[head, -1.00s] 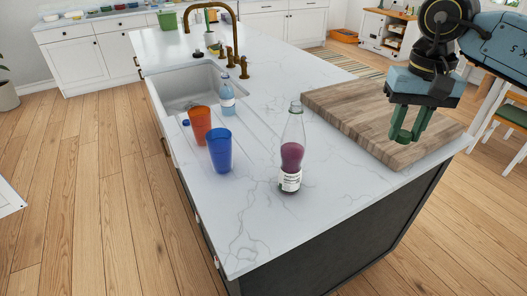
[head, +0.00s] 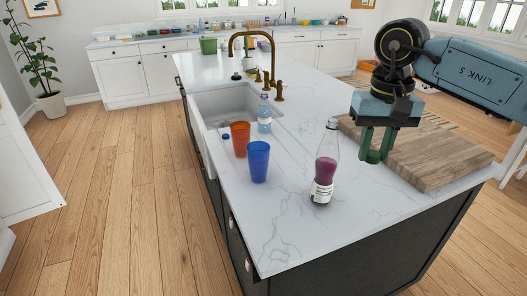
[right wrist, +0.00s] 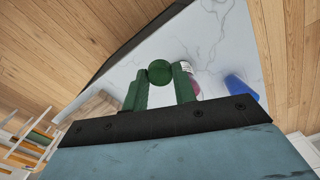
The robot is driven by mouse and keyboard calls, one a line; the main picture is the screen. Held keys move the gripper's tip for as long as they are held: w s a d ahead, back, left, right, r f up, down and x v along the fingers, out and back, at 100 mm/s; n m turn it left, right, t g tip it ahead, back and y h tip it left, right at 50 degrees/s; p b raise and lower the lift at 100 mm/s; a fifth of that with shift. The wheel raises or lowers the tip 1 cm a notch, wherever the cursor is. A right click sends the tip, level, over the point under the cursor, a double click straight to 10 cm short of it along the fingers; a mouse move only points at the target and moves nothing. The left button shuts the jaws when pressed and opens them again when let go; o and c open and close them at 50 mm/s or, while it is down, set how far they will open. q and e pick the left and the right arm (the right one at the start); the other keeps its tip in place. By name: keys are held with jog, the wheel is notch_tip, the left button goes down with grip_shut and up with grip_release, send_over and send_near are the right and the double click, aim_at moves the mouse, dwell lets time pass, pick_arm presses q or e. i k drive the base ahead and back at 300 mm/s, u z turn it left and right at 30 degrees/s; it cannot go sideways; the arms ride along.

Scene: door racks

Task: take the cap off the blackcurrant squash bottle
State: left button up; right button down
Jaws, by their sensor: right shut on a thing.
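The blackcurrant squash bottle (head: 325,170) stands upright on the marble counter, clear with purple liquid and a white label. Its neck top looks bare and greyish. My right gripper (head: 374,155) is to the right of the bottle, apart from it, by the left part of the wooden board. It is shut on a round green cap, which shows between the fingertips in the right wrist view (right wrist: 160,72). In that view the bottle (right wrist: 195,87) is partly hidden behind a finger. My left gripper is not in view.
A blue cup (head: 258,162), an orange cup (head: 240,139) and a clear blue-tinted bottle (head: 264,115) stand left of the squash bottle, near the sink (head: 225,103). The wooden board (head: 440,158) lies on the right. The counter in front of the bottle is clear.

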aim_at(327, 160)
jog(key=u, duration=0.25)
jog(key=i, duration=0.85)
jog(key=z, duration=0.1)
